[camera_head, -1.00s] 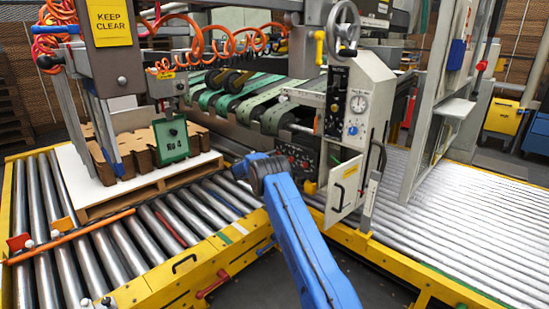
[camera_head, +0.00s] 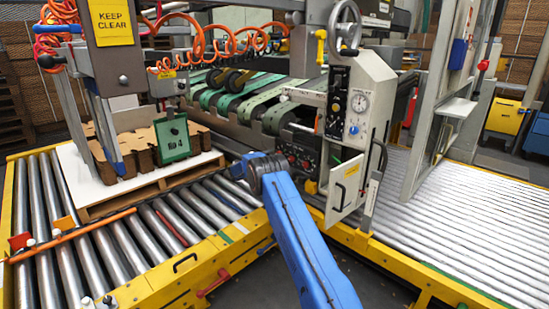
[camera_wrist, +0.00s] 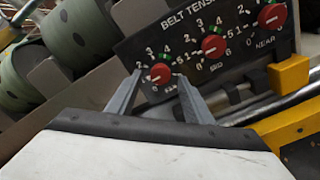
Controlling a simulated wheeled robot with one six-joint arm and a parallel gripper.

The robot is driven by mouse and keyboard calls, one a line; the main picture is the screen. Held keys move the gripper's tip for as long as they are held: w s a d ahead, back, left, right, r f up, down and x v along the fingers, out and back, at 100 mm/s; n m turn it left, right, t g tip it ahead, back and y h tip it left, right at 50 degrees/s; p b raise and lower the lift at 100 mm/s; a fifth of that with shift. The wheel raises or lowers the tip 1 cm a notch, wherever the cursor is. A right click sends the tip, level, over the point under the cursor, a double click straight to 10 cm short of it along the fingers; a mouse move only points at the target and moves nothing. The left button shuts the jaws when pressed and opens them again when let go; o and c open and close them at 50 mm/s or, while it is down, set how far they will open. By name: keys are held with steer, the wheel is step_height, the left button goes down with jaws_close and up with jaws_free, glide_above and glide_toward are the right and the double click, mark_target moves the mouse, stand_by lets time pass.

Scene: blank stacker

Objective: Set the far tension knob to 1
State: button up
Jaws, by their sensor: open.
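In the wrist view the dark belt tension panel (camera_wrist: 240,22) carries three red knobs on numbered dials. The far knob (camera_wrist: 160,73) is the leftmost; the middle knob (camera_wrist: 213,46) and near knob (camera_wrist: 271,16) run up to the right. My gripper (camera_wrist: 158,76) is open, with one fingertip on each side of the far knob. I cannot tell whether the fingers touch it. The far knob's pointer is too small to read, and its label is mostly hidden. In the head view my blue arm hides the gripper, beside the panel (camera_head: 299,158).
Green belt rollers (camera_wrist: 78,30) lie left of the panel in the wrist view. A yellow block (camera_wrist: 289,73) and a metal bar sit right of and below the knobs. In the head view an open cabinet door (camera_head: 346,189) stands right of my arm.

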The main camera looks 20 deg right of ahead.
steer(key=v, duration=1.6)
steer(key=s+d+r+m+g+y, duration=0.1)
steer(key=s+r+m+g+y, duration=0.15)
steer(key=s+r, duration=0.9)
steer(key=s+d+r+m+g+y, duration=0.3)
steer(key=s+r, duration=0.5)
steer(key=s, duration=0.6)
steer(key=s+a+r+m+t+y, duration=0.1)
steer(key=s+a+r+m+y, duration=0.15)
steer(key=s, duration=0.85)
steer(key=s+a+r+m+y, duration=0.2)
steer(key=s+a, duration=0.1)
steer(key=s, duration=0.8)
steer(key=s+a+f+m+t+y, duration=0.1)
steer(key=s+a, duration=0.3)
steer(key=s, duration=0.6)
steer(key=s+a+f+m+t+y, duration=0.1)
steer(key=s+a+f+m+y, duration=0.1)
steer(key=s, duration=0.8)
steer(key=s+a+f+m+t+y, duration=0.1)
steer(key=s+a+f+y, duration=0.3)
steer(key=s, duration=0.6)
steer(key=shift+s+a+f+m, duration=0.25)
steer(key=shift+a+f+m, duration=0.05)
steer(key=shift+a, duration=0.8)
